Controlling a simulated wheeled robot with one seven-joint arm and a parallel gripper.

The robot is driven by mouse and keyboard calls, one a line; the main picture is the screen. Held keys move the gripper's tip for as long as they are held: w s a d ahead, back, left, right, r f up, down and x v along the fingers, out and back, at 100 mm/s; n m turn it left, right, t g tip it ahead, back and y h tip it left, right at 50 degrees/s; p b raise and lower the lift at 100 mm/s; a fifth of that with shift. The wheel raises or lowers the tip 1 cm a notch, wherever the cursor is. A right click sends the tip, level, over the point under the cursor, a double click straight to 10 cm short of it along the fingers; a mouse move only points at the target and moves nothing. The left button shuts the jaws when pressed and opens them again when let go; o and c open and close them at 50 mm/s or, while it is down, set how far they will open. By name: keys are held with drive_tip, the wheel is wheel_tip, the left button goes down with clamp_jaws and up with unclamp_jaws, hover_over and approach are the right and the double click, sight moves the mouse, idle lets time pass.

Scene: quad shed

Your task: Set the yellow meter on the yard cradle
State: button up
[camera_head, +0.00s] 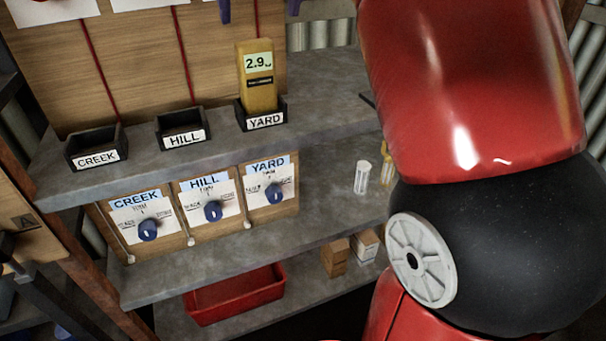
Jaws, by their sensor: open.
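The yellow meter (258,80) stands upright in the yard cradle (265,122), a small black holder labelled YARD at the right of the upper shelf. Its display faces me and reads about 2.9; the last character is unclear. The cradle hides the meter's lower end. My gripper (259,10) shows only as two purple fingertips at the top edge, one on each side above the meter. They are apart, with nothing between them but the background, and do not touch the meter. The rest of the gripper is out of frame.
Empty creek (96,147) and hill (182,129) cradles stand left of the yard cradle. Below are three labelled dial panels (212,205), a red bin (235,294), a white cylinder (362,177) and small boxes (335,257). My red arm blocks the right side.

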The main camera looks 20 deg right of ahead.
drive_tip(key=s+f, duration=0.5)
drive_tip(key=f, duration=0.5)
drive_tip(key=s+f, duration=0.5)
drive_tip(key=f, duration=0.6)
drive_tip(key=s+f, duration=0.6)
drive_tip(key=f, duration=0.5)
